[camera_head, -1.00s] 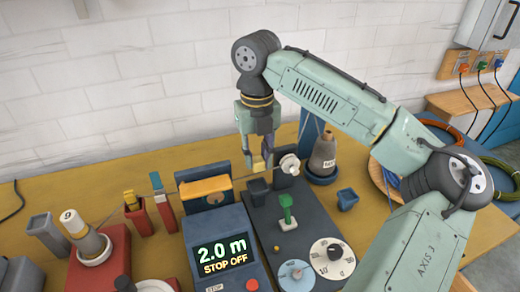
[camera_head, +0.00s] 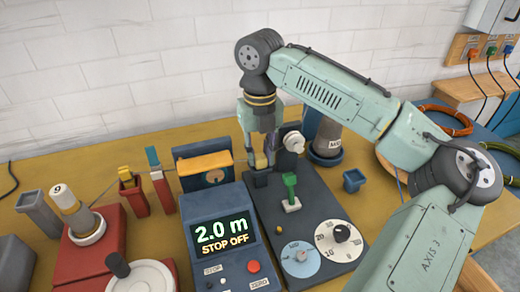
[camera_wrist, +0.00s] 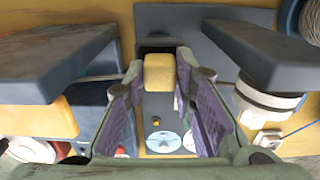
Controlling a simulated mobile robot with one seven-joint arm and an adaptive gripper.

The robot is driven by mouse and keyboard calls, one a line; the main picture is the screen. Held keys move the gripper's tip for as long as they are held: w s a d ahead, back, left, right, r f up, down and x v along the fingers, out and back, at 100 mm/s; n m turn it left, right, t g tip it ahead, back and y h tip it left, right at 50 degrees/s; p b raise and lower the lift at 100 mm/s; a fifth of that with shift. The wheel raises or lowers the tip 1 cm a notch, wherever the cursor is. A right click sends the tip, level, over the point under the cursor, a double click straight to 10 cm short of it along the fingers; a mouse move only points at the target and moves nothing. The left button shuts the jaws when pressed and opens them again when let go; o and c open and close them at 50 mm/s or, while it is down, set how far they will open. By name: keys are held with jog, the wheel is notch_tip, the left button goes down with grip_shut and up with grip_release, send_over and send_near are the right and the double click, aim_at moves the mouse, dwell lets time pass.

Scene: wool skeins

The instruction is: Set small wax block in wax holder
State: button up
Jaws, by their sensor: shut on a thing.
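My gripper (camera_head: 259,152) points down over the thread line, between the yellow-topped counter unit and the white roller. It is shut on the small yellow wax block (camera_head: 261,161). In the wrist view, the wax block (camera_wrist: 158,72) sits between the two purple-padded fingertips. I cannot pick out the wax holder for certain. A dark, slot-like part (camera_wrist: 155,42) shows just beyond the block, and my fingers hide the spot below it in the head view. Whether the block touches anything beneath cannot be told.
A white roller on a dark bracket (camera_head: 293,141) stands close at right, the yellow-topped counter (camera_head: 205,164) at left. A green lever (camera_head: 290,186), dials and the display box (camera_head: 222,230) lie in front. A small blue cup (camera_head: 354,181) stands right.

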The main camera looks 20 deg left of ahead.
jog(key=o, duration=1)
jog(key=shift+c, duration=0.2)
jog(key=shift+r, duration=0.1)
